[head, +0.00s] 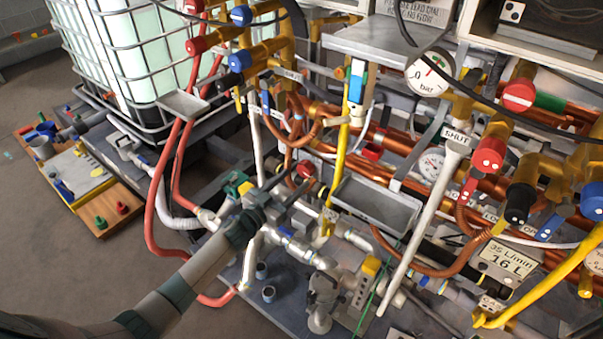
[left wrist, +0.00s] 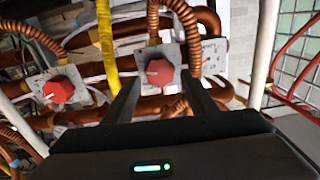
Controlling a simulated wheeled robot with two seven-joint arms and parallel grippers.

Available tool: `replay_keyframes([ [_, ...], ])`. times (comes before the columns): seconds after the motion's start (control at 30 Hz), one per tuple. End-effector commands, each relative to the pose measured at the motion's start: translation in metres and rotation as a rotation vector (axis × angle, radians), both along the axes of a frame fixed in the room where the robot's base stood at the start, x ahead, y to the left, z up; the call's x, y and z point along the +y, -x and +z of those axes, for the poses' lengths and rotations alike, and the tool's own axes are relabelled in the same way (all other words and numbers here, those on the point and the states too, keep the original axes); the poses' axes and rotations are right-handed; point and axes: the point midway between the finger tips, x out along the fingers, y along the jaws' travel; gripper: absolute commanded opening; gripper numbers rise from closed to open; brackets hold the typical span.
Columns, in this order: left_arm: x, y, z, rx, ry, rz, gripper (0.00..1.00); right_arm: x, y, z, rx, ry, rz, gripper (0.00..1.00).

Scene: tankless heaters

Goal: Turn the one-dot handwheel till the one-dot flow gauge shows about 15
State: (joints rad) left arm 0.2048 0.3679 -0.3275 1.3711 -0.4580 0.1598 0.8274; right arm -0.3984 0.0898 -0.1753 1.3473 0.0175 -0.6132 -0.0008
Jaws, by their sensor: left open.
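My left gripper (head: 300,184) is open, reaching in from the lower left toward the pipework. A red handwheel (head: 306,169) is just beyond its fingertips. In the left wrist view a red handwheel (left wrist: 160,72) on a grey valve body lies between and beyond the open fingers (left wrist: 155,95), seemingly untouched. A second red handwheel (left wrist: 59,90) is to its left. I see no dot marks on either, so I cannot tell which is the one-dot handwheel. A small round gauge (head: 431,164) is among the copper pipes; its reading and dots are too small to tell. My right gripper is not in view.
A yellow pipe (left wrist: 107,45) stands just left of the fingers in the left wrist view. A grey tray (head: 375,205) and a white lever marked SHUT (head: 430,215) are right of the gripper. A bar gauge (head: 430,74) is higher up. Red hoses (head: 160,190) hang at left.

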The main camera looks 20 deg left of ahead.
Motion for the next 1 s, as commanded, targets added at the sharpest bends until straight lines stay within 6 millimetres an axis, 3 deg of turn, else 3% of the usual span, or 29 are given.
replay_keyframes([
  [0.3,-0.015,-0.041,0.000,-0.001,-0.001,0.001,0.52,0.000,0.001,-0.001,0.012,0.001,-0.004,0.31],
  [0.77,-0.018,-0.049,0.000,-0.001,0.000,-0.001,0.52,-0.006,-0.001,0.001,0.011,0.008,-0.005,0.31],
  [0.9,-0.018,-0.049,0.000,0.000,0.000,0.000,0.23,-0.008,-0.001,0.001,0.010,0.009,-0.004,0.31],
  [1.0,-0.018,-0.049,0.000,0.000,-0.001,-0.001,0.22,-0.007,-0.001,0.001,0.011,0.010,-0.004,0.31],
])
